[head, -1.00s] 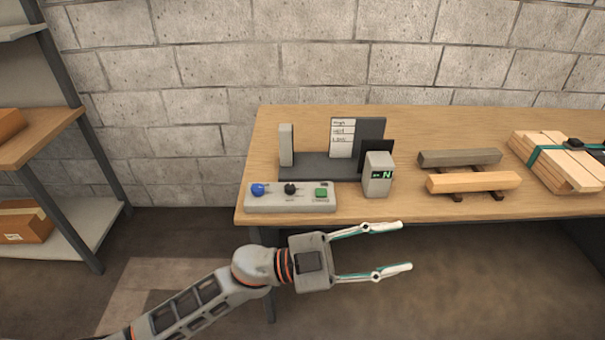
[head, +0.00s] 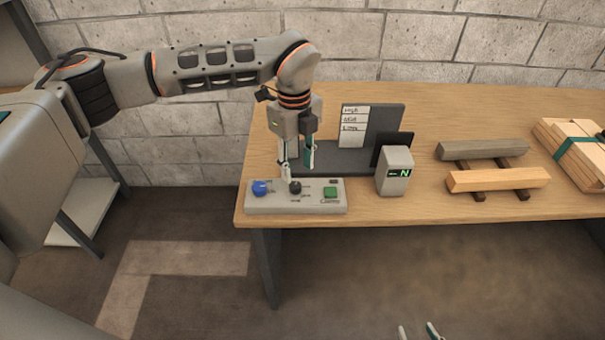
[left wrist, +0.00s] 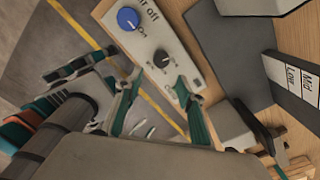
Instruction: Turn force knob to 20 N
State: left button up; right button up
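The grey control panel (head: 296,204) lies at the table's front left edge. The small black knob (head: 295,187) sits mid-panel, with the blue knob (head: 260,188) to its left. In the left wrist view the black knob (left wrist: 162,59) has small marks around it; the blue knob (left wrist: 128,18) has "off" and "On" beside it. My left gripper (head: 297,172) points down, fingers apart and empty, just above and behind the black knob. Contact cannot be told. My right gripper (head: 418,331) shows only two separated fingertips at the bottom edge. The meter (head: 395,172) shows "N"; its value is unreadable.
A green button (head: 330,192) is at the panel's right. Behind stands a dark grey fixture (head: 391,121) with a label card (head: 354,126). Wooden bars (head: 497,179) and strapped planks (head: 575,150) lie to the right.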

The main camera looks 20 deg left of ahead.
aim_at(296, 185)
pick_arm(q)
jog(key=shift+w+a+r, duration=0.1)
jog(key=shift+w+a, duration=0.2)
jog(key=shift+a, duration=0.15)
jog(key=shift+d+f, duration=0.1)
jog(key=shift+f, duration=3.65)
grip_shut()
